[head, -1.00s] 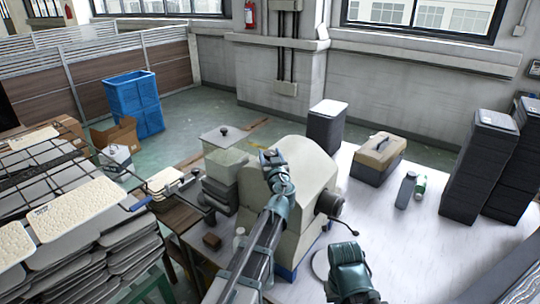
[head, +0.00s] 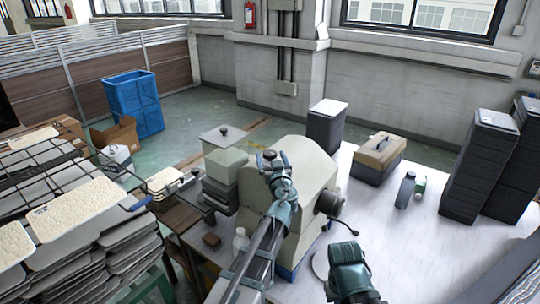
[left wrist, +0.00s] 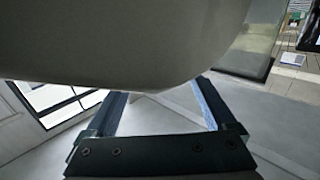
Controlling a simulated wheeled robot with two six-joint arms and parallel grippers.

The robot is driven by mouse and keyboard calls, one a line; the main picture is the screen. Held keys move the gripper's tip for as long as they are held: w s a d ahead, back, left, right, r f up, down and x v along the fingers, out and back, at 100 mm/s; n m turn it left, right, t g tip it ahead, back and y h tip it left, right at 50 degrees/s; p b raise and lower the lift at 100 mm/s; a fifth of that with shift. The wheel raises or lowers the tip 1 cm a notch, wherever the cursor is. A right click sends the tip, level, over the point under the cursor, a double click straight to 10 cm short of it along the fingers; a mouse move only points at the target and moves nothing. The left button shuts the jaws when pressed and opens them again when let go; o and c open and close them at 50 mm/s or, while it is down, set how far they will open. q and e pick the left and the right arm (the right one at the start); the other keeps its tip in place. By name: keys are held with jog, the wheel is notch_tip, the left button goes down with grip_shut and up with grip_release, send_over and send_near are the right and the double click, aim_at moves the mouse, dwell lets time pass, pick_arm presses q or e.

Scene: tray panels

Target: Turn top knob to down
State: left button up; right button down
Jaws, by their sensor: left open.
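A large beige machine (head: 312,175) stands on the white table in the head view. A dark round knob with a thin lever (head: 328,202) sticks out of its right side. No knob position can be read, and I cannot tell which part is the top knob; my arm hides part of the machine's front. My left gripper (head: 272,160) is at the machine's upper front. In the left wrist view its two fingers (left wrist: 158,103) are apart, with nothing seen between them but a smooth pale curved surface (left wrist: 130,45) close above.
A toolbox (head: 378,158), a grey bottle (head: 405,190) and dark stacked panels (head: 480,170) stand on the table (head: 400,250) to the right. Stacked trays (head: 85,240) fill the left. A blue crate (head: 133,105) is on the floor behind. The table's right middle is clear.

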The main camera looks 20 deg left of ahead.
pick_arm(q)
jog(key=v, duration=1.1)
jog(key=shift+s+d, duration=0.15)
jog(key=shift+s, duration=0.15)
jog(key=shift+f, duration=0.1)
